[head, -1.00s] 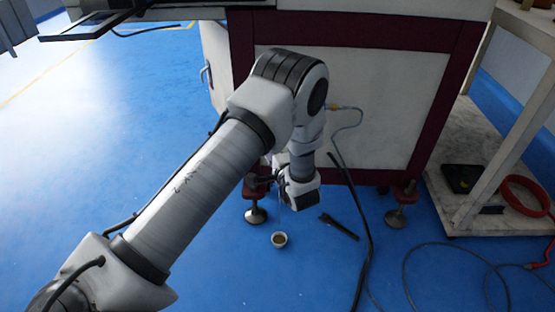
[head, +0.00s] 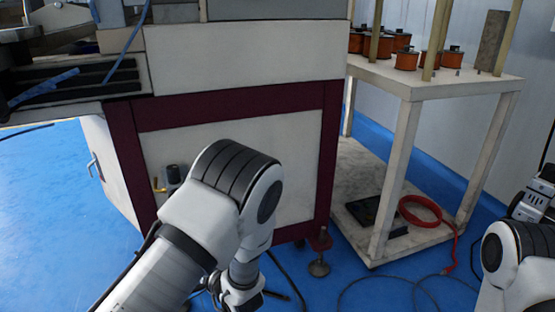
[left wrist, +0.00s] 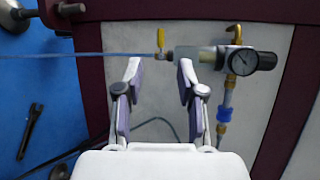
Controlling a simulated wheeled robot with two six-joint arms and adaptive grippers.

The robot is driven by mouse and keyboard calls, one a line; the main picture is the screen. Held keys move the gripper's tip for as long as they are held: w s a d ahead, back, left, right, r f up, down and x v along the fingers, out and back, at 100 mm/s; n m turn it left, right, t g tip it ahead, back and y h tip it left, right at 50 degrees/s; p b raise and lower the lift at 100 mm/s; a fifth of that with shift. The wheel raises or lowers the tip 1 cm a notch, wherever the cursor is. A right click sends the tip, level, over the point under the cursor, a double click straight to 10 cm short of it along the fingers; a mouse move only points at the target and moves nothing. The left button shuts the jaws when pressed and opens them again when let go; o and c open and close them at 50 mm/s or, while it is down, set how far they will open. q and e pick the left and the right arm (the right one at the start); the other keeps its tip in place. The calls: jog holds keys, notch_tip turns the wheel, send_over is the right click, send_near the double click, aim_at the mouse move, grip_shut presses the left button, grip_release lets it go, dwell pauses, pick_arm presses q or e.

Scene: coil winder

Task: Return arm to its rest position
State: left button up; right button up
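My left arm (head: 190,240) reaches forward from the bottom of the head view, its elbow bent in front of the machine cabinet (head: 235,150). Its wrist is at the bottom edge there, and its fingers are not clearly seen. In the left wrist view my left gripper (left wrist: 159,75) is open and empty, its two fingers apart. Beyond the fingertips is an air regulator with a gauge (left wrist: 245,62) and a yellow valve handle (left wrist: 161,38); contact is not visible. My right arm (head: 518,255) is folded at the right edge of the head view; its finger state is unclear.
A shelf table (head: 430,85) with copper coils (head: 405,58) stands right of the cabinet. A red hose ring (head: 420,211) lies on its lower shelf. Cables run over the blue floor. A black tool (left wrist: 30,132) lies on the floor in the left wrist view.

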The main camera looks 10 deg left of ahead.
pick_arm(q)
jog(key=s+a+f+m+g+h+p, duration=0.1)
jog(key=s+a+f+g+h+p, duration=0.3)
jog(key=s+f, duration=0.8)
jog(key=s+d+f+n+g+h, duration=0.3)
jog(key=s+d+n+h, duration=0.25)
jog(key=s, duration=0.35)
jog(key=s+d+f+n+g+h, duration=0.2)
jog(key=s+d+f+n+h, duration=0.15)
jog(key=s+d, duration=0.4)
notch_tip(320, 180, up, 38)
jog(key=a+p, duration=0.1)
jog(key=p, duration=3.6)
jog(key=shift+s+a+r, duration=0.2)
jog(key=shift+s, duration=0.25)
